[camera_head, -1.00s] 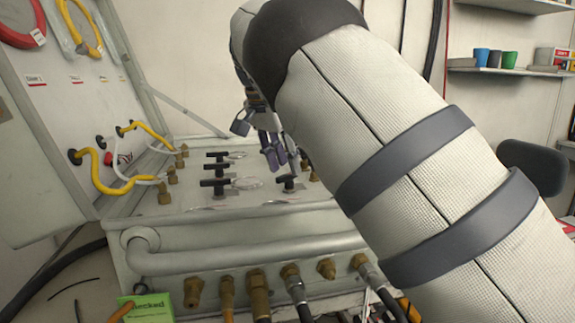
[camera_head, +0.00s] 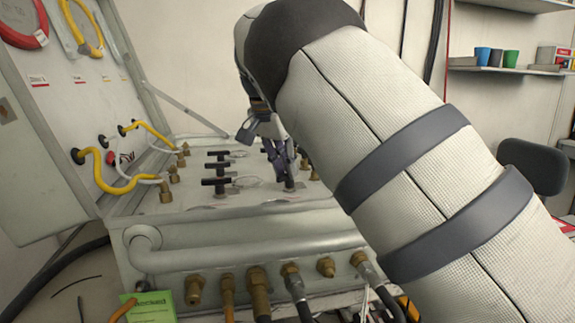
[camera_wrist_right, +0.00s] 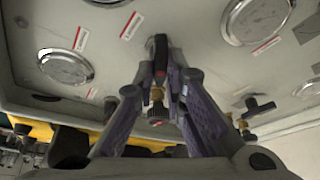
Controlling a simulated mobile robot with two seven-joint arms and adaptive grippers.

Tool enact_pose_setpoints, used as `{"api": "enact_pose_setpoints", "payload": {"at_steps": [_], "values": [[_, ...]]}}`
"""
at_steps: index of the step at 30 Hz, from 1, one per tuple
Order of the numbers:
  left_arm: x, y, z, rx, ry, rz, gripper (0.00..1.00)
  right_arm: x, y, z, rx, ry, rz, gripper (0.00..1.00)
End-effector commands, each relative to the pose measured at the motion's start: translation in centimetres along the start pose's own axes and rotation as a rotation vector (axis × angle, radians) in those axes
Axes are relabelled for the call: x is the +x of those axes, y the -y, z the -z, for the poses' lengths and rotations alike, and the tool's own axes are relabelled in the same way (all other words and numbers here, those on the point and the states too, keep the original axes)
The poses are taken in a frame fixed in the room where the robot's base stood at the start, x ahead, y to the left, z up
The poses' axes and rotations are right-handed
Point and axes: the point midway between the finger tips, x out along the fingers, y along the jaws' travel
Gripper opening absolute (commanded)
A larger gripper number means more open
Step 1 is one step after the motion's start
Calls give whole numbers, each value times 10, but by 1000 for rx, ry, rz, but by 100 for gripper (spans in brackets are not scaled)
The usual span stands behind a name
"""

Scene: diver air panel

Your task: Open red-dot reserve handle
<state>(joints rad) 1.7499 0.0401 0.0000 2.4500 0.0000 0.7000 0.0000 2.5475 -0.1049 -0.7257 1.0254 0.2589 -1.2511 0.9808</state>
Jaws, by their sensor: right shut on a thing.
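My right gripper (camera_head: 286,166) reaches down over the panel in the head view, at the right-hand black handle, whose stem (camera_head: 289,185) shows below the fingers. In the right wrist view my gripper (camera_wrist_right: 161,66) has its fingers drawn in around a black handle (camera_wrist_right: 160,48), shut on it. A brass fitting with a dark, reddish-edged knob (camera_wrist_right: 157,115) shows between the fingers. No red dot can be made out, so I cannot tell whether this is the reserve handle. My left gripper is not in view.
More black handles (camera_head: 216,182) stand left of the gripper. Another black handle (camera_wrist_right: 258,106) and several gauges (camera_wrist_right: 66,67) show in the wrist view. A pipe rail (camera_head: 250,258) and brass hose fittings line the front. The open lid (camera_head: 60,130) carries yellow hoses.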

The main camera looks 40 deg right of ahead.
Motion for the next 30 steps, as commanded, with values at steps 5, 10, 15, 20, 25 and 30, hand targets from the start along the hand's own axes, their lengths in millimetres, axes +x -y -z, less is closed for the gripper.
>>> {"api": "enact_pose_setpoints", "payload": {"at_steps": [5,10,15,20,25,30], "values": [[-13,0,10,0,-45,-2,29,-6,-3,2,-90,8,47,0],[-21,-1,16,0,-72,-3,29,-4,-5,2,-227,16,103,0],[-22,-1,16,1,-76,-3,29,-1,-5,2,-378,23,162,0],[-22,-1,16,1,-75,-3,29,0,-6,2,-512,29,217,0],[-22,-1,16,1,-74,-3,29,0,-7,3,-636,35,268,0],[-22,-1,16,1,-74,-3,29,0,-7,4,-736,38,308,0]]}}
